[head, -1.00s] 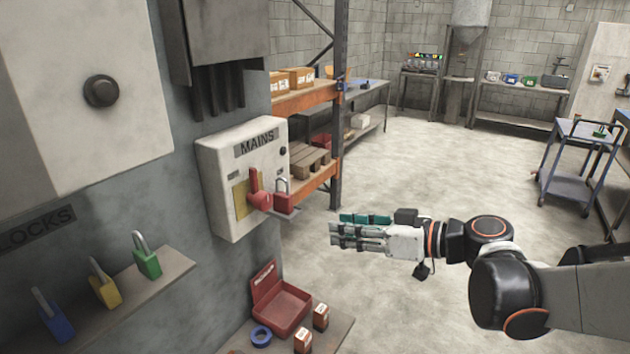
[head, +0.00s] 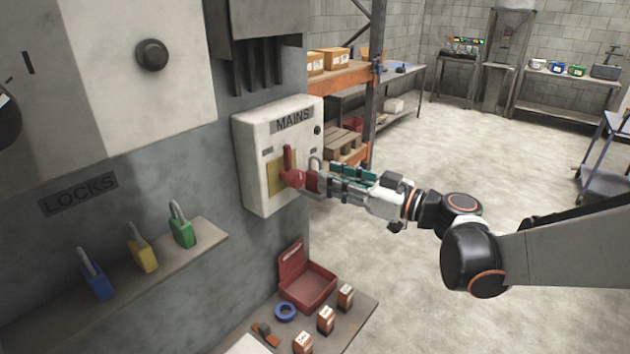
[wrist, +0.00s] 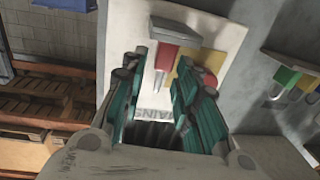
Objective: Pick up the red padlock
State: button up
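The red padlock (head: 312,182) sits on a small ledge at the front of the white MAINS box (head: 250,180), just right of the red switch handle (head: 291,172). My gripper (head: 328,180) reaches in from the right and partly covers the padlock. In the wrist view the picture is upside down; the padlock's red body (wrist: 166,58) and grey shackle (wrist: 158,82) show between the teal fingers of my gripper (wrist: 162,72). The fingers are open, one on each side, with a gap visible. Whether either finger touches the padlock I cannot tell.
The red switch handle (wrist: 209,77) is close beside one finger in the wrist view. Blue (head: 97,280), yellow (head: 143,252) and green (head: 181,228) padlocks stand on a shelf at left. A red open box (head: 308,286) is below. Open floor lies right.

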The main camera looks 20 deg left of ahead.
aim_at(315, 173)
jog(key=b+x, duration=0.1)
jog(key=x, duration=0.4)
jog(key=shift+s+a+b, duration=0.1)
jog(key=shift+a+b, duration=0.05)
jog(key=shift+b, duration=0.15)
grip_shut()
